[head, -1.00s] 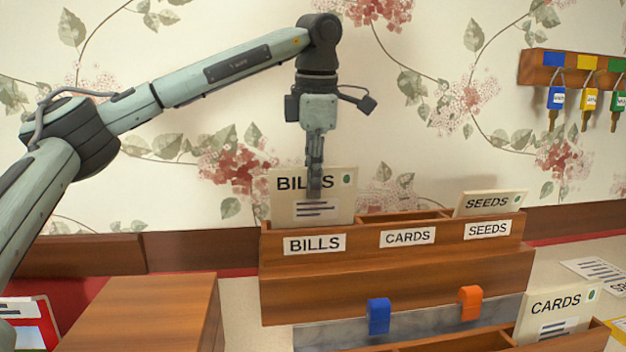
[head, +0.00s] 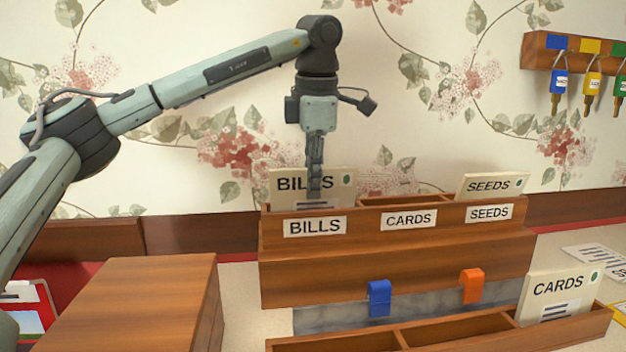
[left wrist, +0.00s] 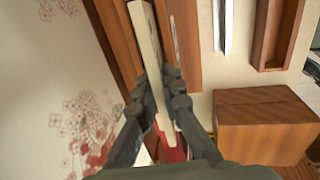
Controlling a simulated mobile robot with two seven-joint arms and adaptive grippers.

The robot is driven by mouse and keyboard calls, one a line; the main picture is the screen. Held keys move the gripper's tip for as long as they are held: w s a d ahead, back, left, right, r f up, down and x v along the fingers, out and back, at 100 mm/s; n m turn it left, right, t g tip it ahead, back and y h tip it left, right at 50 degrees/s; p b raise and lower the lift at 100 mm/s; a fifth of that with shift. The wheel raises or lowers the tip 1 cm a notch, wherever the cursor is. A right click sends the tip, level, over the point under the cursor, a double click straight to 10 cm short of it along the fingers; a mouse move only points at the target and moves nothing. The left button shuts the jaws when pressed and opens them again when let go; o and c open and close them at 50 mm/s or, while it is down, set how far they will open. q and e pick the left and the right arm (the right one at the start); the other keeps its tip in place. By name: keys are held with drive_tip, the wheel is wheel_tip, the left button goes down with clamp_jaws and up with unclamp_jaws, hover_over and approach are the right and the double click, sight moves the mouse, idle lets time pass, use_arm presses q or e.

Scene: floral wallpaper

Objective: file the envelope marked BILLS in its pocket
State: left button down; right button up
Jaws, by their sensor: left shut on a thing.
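The cream envelope marked BILLS (head: 284,184), with a green dot, stands upright in the left pocket of the wooden rack (head: 400,270). Its lower part is hidden behind the pocket front labelled BILLS (head: 315,226). My left gripper (head: 315,192) comes down from above and is shut on the envelope's upper part, covering some of its lettering. In the left wrist view the envelope (left wrist: 148,50) shows edge-on between the fingers of my left gripper (left wrist: 158,95). My right gripper is not in view.
The middle pocket, labelled CARDS (head: 408,219), looks empty; a SEEDS envelope (head: 492,186) stands in the right one. A lower tray (head: 450,332) holds a CARDS envelope (head: 556,288). A wooden box (head: 140,300) stands at left. Keys hang from a rack (head: 590,55) on the wall.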

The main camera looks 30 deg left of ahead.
use_arm(q)
drive_tip(key=c, duration=1.6)
unclamp_jaws()
drive_tip(key=v, duration=1.2)
drive_tip(key=shift+w+f, duration=0.1)
